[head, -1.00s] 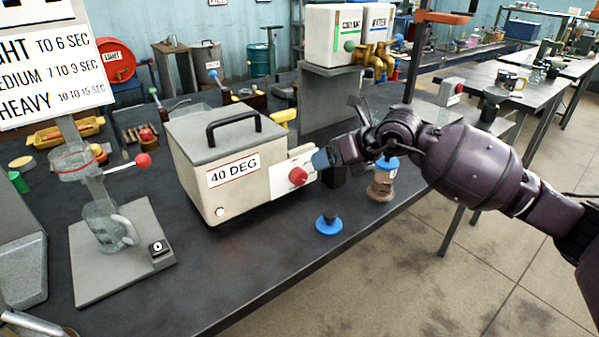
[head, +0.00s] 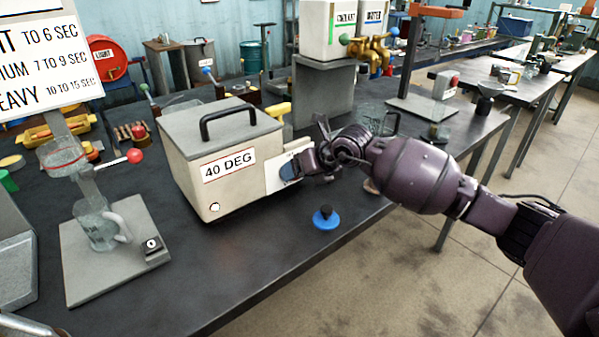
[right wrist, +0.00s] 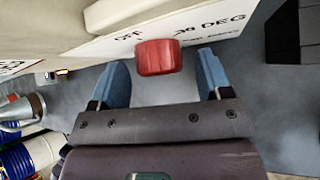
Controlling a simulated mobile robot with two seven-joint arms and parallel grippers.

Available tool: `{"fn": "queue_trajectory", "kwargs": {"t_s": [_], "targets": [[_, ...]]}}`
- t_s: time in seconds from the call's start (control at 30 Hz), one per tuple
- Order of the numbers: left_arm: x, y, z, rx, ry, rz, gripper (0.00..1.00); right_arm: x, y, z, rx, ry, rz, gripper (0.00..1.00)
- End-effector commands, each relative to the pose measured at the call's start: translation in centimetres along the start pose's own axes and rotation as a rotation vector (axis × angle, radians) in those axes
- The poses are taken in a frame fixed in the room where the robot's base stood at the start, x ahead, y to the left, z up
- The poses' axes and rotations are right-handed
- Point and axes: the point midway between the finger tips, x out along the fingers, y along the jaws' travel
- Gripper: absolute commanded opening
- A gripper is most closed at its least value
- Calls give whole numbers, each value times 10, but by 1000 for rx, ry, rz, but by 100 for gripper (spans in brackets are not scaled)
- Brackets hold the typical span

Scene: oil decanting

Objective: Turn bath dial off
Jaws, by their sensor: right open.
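The bath (head: 215,150) is a pale box with a dark handle and a "40 DEG" label, standing on the dark bench. A white panel (head: 277,176) is on its right side. My right gripper (head: 291,171) is at this panel and hides the dial in the head view. Which mark the dial points at cannot be told. My left gripper is out of view.
A blue knob-topped piece (head: 326,217) stands on the bench in front of the panel. A glass jug (head: 103,228) stands on a grey base at the left. A glass beaker (head: 372,118) is behind my right arm.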

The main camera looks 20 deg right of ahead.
Motion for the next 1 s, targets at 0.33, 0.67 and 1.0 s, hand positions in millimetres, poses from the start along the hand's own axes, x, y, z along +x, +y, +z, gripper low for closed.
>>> {"fn": "queue_trajectory", "kwargs": {"t_s": [0.33, 0.67, 1.0], "targets": [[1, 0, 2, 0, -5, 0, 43, 3, 0, 0, -1, -1, 0, 72], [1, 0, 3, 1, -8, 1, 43, 3, 0, 0, -1, -1, 0, 22], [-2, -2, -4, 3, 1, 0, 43, 1, 2, 2, -41, -2, -39, 22]]}}
